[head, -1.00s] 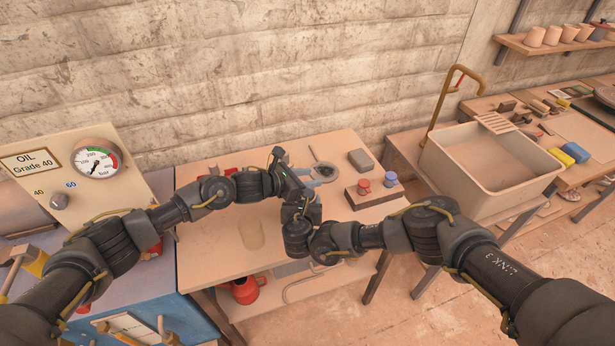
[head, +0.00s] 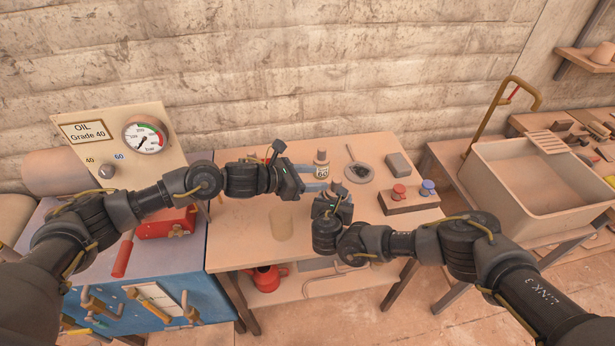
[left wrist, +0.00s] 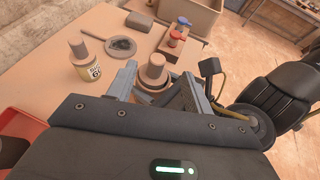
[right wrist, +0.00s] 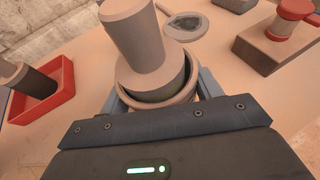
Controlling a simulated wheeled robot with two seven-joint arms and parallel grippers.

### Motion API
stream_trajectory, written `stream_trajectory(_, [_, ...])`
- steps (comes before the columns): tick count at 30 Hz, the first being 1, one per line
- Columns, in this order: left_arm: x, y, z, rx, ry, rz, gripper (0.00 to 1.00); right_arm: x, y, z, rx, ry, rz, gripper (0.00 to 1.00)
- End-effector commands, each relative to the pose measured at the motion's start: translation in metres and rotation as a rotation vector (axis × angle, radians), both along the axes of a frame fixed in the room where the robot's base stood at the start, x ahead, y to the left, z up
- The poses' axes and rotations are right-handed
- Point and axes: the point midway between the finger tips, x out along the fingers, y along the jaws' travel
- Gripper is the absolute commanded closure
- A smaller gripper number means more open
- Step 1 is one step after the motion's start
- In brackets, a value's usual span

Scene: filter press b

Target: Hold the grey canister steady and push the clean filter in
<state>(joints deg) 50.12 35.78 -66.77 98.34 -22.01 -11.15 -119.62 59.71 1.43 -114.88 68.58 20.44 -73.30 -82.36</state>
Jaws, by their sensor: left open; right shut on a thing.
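The grey canister (right wrist: 181,94) is upright in the right wrist view, with a pale grey cylinder, seemingly the clean filter (right wrist: 135,40), standing in its mouth. A dark ring shows inside the rim; how deep the filter sits is hidden. My right gripper (right wrist: 160,98) is shut on the canister, its fingers on either side. My left gripper (head: 318,180) is open. In the left wrist view its fingers spread on both sides of the canister (left wrist: 152,84) and filter (left wrist: 157,64); I cannot tell whether they touch. In the head view the grippers mostly hide the canister.
A can labelled 60 (left wrist: 86,72) stands close to my left gripper. A dark round dish (head: 359,172), a grey block (head: 398,163) and a board with red and blue knobs (head: 409,201) lie behind and right. A red tray (right wrist: 52,93) holds a dark cylinder.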

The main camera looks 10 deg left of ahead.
Motion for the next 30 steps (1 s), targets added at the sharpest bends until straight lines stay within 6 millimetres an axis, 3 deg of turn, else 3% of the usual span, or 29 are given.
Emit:
stream_trajectory(6, [-0.0075, 0.0121, 0.006, 0.0, 0.0, 0.001, 0.49, 0.0005, -0.0004, 0.0007, 0.0, -0.001, -0.001, 0.7])
stream_trajectory(22, [-0.0074, 0.0123, 0.0065, 0.0, 0.0, 0.001, 0.49, 0.0005, -0.0005, 0.0006, 0.0, -0.001, -0.001, 0.7])
stream_trajectory(23, [-0.0073, 0.0123, 0.0066, -0.001, -0.001, 0.001, 0.49, 0.0005, -0.0006, 0.0006, 0.0, -0.001, -0.001, 0.35])
stream_trajectory(28, [-0.0073, 0.0123, 0.0066, -0.001, -0.001, 0.001, 0.49, 0.0005, -0.0006, 0.0004, 0.0, -0.001, -0.001, 0.13])
stream_trajectory(30, [-0.0072, 0.0122, 0.0065, -0.001, -0.001, 0.001, 0.49, 0.0003, -0.0006, 0.0004, 0.0, -0.001, -0.001, 0.11])
